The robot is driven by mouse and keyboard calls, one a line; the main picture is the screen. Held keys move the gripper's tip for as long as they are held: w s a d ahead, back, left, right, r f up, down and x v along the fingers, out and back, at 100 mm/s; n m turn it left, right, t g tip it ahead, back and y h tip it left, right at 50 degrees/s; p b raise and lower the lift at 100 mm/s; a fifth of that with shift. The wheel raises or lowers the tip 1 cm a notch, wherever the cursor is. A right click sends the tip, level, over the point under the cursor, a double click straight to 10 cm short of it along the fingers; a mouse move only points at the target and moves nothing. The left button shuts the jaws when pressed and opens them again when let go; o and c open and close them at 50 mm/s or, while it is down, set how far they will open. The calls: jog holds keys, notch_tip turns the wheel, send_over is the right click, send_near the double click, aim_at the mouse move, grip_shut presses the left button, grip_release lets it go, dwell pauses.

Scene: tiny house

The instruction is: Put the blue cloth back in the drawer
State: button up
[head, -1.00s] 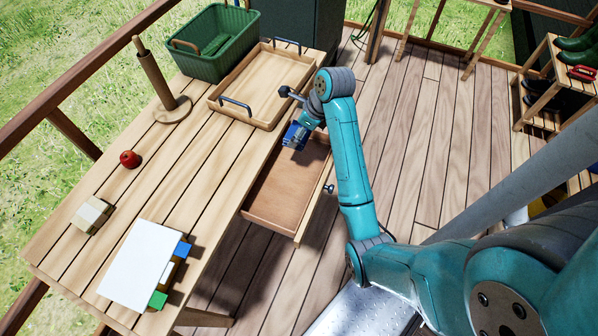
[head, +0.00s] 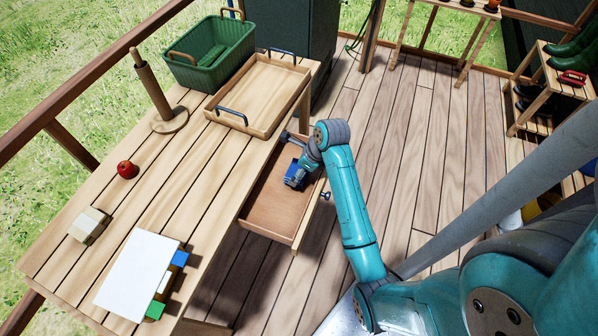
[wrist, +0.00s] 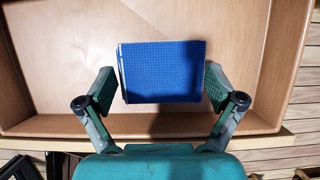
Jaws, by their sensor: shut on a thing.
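The blue cloth (wrist: 165,75) is a folded rectangle with a waffle-like texture. My gripper (wrist: 162,85) is shut on it, with one finger at each side in the wrist view. In the head view the cloth (head: 294,174) hangs below my gripper (head: 297,170), at the open drawer (head: 272,208). The drawer is pulled out from the wooden table and its bare brown floor shows. In the wrist view the cloth lies over the drawer's interior (wrist: 60,65). I cannot tell whether it touches the drawer floor.
The table (head: 190,180) holds a wooden tray (head: 262,88), a green basket (head: 210,55), an upright wooden holder (head: 155,90), a red apple (head: 127,169), a wooden block (head: 89,225) and a white sheet (head: 137,272). The plank floor right of the drawer is clear.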

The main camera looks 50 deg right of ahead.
jog(key=shift+f, duration=0.8)
jog(key=shift+f, duration=0.15)
jog(key=o, duration=0.8)
jog(key=shift+c, duration=0.2)
jog(key=v, duration=1.2)
jog(key=shift+r, duration=0.2)
jog(key=shift+s, duration=0.1)
